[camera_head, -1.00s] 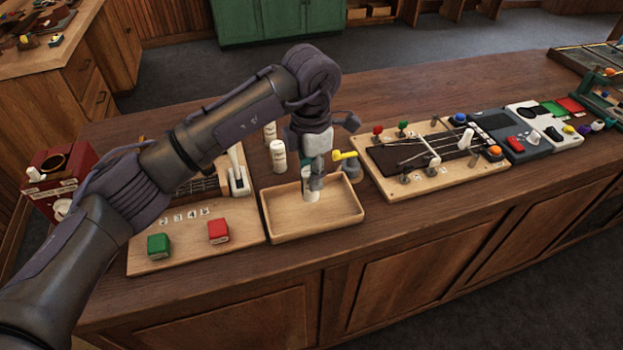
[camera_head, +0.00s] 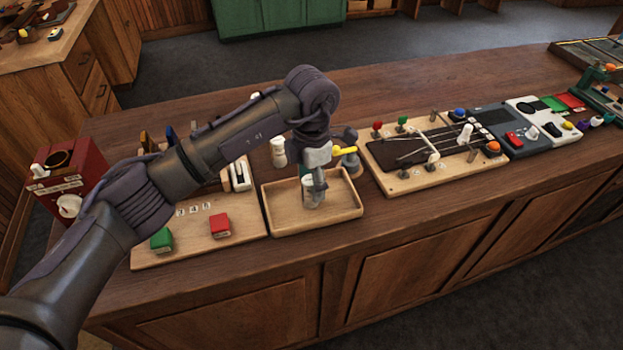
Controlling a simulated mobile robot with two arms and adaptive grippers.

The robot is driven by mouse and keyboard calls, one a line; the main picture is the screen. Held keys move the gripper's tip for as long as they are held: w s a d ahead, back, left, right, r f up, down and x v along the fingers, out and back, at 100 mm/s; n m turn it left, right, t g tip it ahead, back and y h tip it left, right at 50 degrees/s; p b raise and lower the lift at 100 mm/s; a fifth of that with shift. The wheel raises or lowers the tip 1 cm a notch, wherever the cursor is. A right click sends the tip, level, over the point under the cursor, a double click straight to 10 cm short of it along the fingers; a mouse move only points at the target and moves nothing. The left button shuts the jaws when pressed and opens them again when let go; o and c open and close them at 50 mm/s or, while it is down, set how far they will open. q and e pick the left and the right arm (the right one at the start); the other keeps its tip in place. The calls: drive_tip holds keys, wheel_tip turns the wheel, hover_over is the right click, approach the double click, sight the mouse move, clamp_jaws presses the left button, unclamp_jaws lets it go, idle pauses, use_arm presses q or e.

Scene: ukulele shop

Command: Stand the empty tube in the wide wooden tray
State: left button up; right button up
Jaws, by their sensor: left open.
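The wide wooden tray (camera_head: 345,218) sits near the front edge of the counter. My left gripper (camera_head: 314,196) points down into the tray and is open. A pale tube (camera_head: 307,181) is upright inside the tray, right at the gripper's fingers, which partly hide it. I cannot tell whether the fingers touch it. Another white tube (camera_head: 278,152) stands on the counter behind the tray. My right gripper is not in view.
Left of the tray is a wooden board (camera_head: 190,248) with a green block (camera_head: 161,240) and a red block (camera_head: 219,225). A yellow-topped fixture (camera_head: 350,160) stands behind the tray's right side. A wooden board with strings (camera_head: 430,185) lies to the right.

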use_arm(q)
drive_tip(key=shift+r, duration=0.1)
drive_tip(key=shift+r, duration=0.2)
wheel_tip(320, 180, up, 12)
drive_tip(key=b, duration=0.3)
drive_tip(key=shift+b, duration=0.3)
drive_tip(key=shift+f, duration=0.15)
